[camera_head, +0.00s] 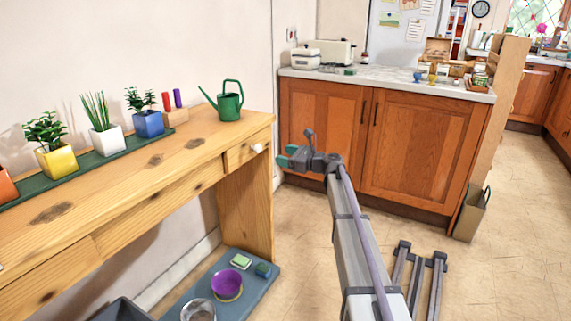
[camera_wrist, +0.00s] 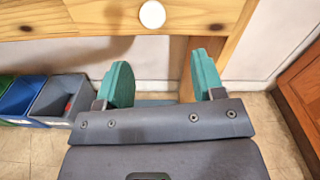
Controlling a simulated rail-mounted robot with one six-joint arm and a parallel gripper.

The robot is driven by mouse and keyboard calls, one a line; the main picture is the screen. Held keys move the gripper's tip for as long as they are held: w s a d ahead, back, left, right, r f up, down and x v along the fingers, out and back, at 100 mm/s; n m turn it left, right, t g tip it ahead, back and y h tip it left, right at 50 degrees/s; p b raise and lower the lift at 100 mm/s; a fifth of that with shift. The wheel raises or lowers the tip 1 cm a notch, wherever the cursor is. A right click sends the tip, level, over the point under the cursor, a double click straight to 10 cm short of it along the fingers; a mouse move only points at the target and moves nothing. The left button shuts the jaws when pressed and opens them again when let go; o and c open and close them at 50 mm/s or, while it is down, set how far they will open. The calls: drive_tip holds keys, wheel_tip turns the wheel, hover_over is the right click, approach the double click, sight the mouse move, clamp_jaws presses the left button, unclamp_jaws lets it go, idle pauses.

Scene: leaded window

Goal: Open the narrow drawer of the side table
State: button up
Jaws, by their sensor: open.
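The side table (camera_head: 185,162) is light knotty wood and stands along the wall at the left. Its narrow drawer (camera_head: 242,154) is at the right end of the front, with a round white knob (camera_head: 258,148); it looks shut. In the wrist view the knob (camera_wrist: 152,14) is at the top middle, beyond my fingertips and roughly between them sideways. My gripper (camera_head: 287,157) is open and empty, with green fingers, a little right of the knob in the head view. The wrist view also shows its two fingers (camera_wrist: 160,82) apart, not touching the knob.
A green watering can (camera_head: 229,101) and potted plants (camera_head: 103,125) stand on the tabletop. A low shelf (camera_head: 258,285) below holds a purple bowl (camera_head: 227,284). Wooden cabinets (camera_head: 400,145) stand behind my arm. Bins (camera_wrist: 60,97) show at the left in the wrist view. The floor at right is mostly clear.

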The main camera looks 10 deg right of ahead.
sight(260, 148)
drive_tip(key=w+a, duration=0.2)
drive_tip(key=a, duration=0.1)
drive_tip(key=w+a+m, duration=0.1)
drive_tip(key=w+a, duration=0.1)
drive_tip(key=a, duration=0.1)
drive_tip(key=w+a+r+m, duration=0.1)
drive_tip(key=w+a, duration=0.1)
drive_tip(key=shift+w+a, duration=0.4)
drive_tip(key=shift+c, duration=0.4)
clamp_jaws()
